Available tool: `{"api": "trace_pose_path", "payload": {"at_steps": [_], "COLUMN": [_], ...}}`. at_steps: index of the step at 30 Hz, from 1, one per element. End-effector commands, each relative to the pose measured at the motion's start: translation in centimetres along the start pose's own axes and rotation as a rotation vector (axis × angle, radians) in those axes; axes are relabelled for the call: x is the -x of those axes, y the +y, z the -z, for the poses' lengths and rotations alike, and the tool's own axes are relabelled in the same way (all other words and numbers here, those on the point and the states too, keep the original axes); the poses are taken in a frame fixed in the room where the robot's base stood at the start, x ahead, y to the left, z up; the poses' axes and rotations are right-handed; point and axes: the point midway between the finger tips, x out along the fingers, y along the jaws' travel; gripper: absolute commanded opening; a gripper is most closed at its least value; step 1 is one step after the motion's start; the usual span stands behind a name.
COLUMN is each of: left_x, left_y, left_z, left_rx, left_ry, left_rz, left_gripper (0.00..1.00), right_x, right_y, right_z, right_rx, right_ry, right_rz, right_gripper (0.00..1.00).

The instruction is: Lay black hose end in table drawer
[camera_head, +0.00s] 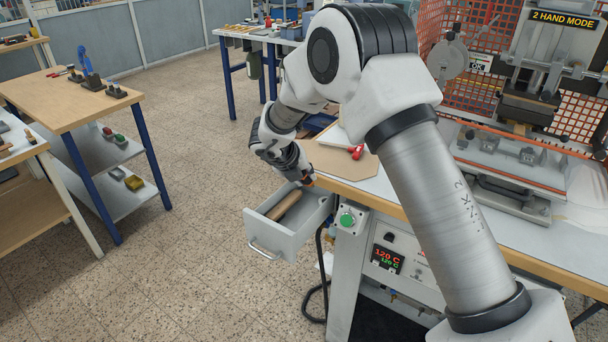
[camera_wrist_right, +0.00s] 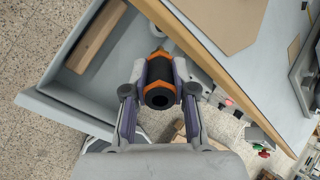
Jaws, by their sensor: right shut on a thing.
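The black hose end (camera_wrist_right: 160,92), a short dark cylinder with orange collars, is between the fingers of my right gripper (camera_wrist_right: 160,78). The gripper is shut on it. The table drawer (camera_head: 268,236) is pulled open below the table edge; it also shows in the right wrist view (camera_wrist_right: 62,110). In the head view my right gripper (camera_head: 302,180) is at the drawer's back end, beside the table edge, with the hose end mostly hidden. I cannot tell how high the hose end is above the drawer floor. My left gripper is not in view.
A long brown block (camera_head: 287,205) lies in the drawer along one side. A red object (camera_head: 356,152) and a brown board (camera_head: 335,160) are on the tabletop. A green button (camera_head: 347,219) sits beside the drawer. The stamping press (camera_head: 520,150) stands at the right.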

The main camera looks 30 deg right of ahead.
Motion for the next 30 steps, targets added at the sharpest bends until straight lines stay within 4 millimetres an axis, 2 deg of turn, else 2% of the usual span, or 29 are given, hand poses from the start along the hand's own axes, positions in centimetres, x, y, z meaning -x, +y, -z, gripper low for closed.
{"api": "trace_pose_path", "payload": {"at_steps": [6, 30], "left_x": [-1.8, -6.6], "left_y": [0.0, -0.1], "left_z": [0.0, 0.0], "left_rx": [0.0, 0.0], "left_ry": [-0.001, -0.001], "left_rz": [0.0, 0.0], "left_gripper": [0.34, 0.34], "right_x": [-2.0, -7.8], "right_y": [1.0, 3.9], "right_z": [1.0, 4.0], "right_rx": [0.0, 0.0], "right_ry": [0.001, 0.001], "right_rz": [0.001, 0.0], "right_gripper": [0.0, 0.0]}}
